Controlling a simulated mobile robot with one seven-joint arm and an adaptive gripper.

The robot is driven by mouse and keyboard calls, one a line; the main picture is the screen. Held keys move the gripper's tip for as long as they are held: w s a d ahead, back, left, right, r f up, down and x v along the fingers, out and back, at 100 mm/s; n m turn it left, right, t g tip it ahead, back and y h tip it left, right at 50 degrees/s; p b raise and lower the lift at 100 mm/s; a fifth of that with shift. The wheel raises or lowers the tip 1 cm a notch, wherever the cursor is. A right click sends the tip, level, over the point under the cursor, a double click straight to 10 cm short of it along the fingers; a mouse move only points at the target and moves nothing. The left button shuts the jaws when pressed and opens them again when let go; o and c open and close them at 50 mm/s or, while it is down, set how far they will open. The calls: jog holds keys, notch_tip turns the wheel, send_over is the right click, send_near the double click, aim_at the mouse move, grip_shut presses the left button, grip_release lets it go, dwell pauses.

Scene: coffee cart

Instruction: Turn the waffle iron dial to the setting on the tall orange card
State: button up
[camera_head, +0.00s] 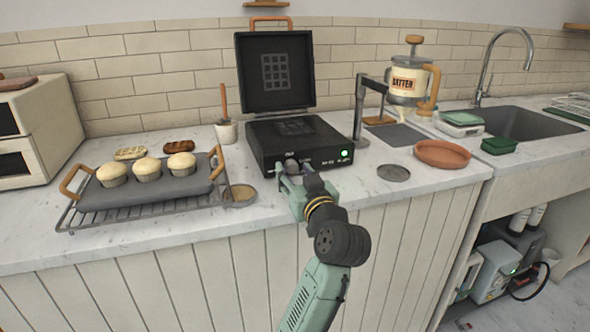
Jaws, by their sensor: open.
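The black waffle iron (333,157) stands on the counter with its lid (275,98) raised. A green light and small pale marks show on its front face, too small to read. My gripper (293,170) is open at the left part of that front face. A round grey knob, which looks like the dial (291,165), shows between or just behind the fingers. Its pointer cannot be read, and I cannot tell whether the fingers touch it. I cannot make out a tall orange card in this view.
A grey tray with several muffins (147,168) sits on a wire rack at left. A white cup (226,131) stands beside the iron. A batter dispenser (408,80), terracotta dish (442,153) and grey disc (393,173) are at right.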

jog(key=shift+w+a, duration=0.1)
jog(key=shift+w, duration=0.25)
jog(key=shift+c, duration=0.4)
grip_shut()
